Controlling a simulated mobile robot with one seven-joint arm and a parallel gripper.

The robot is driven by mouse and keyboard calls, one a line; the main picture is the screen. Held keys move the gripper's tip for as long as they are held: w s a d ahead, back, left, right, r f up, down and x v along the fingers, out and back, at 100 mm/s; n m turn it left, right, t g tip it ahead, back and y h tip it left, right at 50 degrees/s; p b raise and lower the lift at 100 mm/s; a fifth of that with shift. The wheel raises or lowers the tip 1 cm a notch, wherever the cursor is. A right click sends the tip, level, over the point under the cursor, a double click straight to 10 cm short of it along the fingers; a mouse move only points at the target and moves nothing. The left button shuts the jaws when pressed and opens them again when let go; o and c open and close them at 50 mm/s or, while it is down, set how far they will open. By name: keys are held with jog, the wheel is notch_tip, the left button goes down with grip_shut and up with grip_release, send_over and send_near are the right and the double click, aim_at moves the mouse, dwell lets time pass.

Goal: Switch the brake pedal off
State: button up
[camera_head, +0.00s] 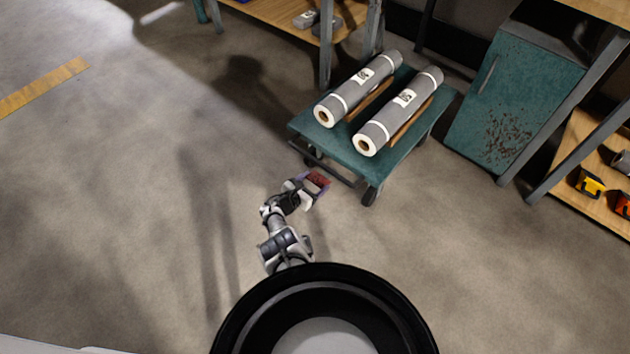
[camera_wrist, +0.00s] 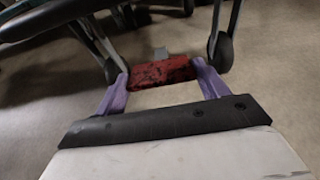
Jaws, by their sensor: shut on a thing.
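A teal cart (camera_head: 395,152) stands on the floor and carries two grey rolls. The red, dark-worn brake pedal (camera_wrist: 162,71) sits low at the cart's near end and also shows in the head view (camera_head: 318,179). My gripper (camera_head: 314,183) is at the pedal, near the cart's front edge. In the wrist view its two purple fingers (camera_wrist: 161,80) flank the pedal's left and right ends and are shut on it. A grey stem shows behind the pedal. Whether the pedal is pressed or raised, I cannot tell.
The two grey rolls (camera_head: 357,88) (camera_head: 398,111) lie on the cart with wooden strips beside them. A teal cabinet (camera_head: 511,95) stands to the right. A workbench with yellow and orange tools (camera_head: 590,183) is at the far right. The floor at the left is clear.

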jog(key=shift+w+d+r+g+p, duration=0.2)
jog(key=shift+r+g+p, duration=0.1)
jog(key=shift+r+p, duration=0.4)
jog(key=shift+w+r, duration=0.2)
jog(key=shift+r, duration=0.1)
jog(key=o, duration=1.4)
jog(key=shift+d+r, duration=0.1)
jog(key=shift+p+v, duration=3.65)
jog(key=shift+v, duration=3.3)
jog(key=shift+d, duration=0.1)
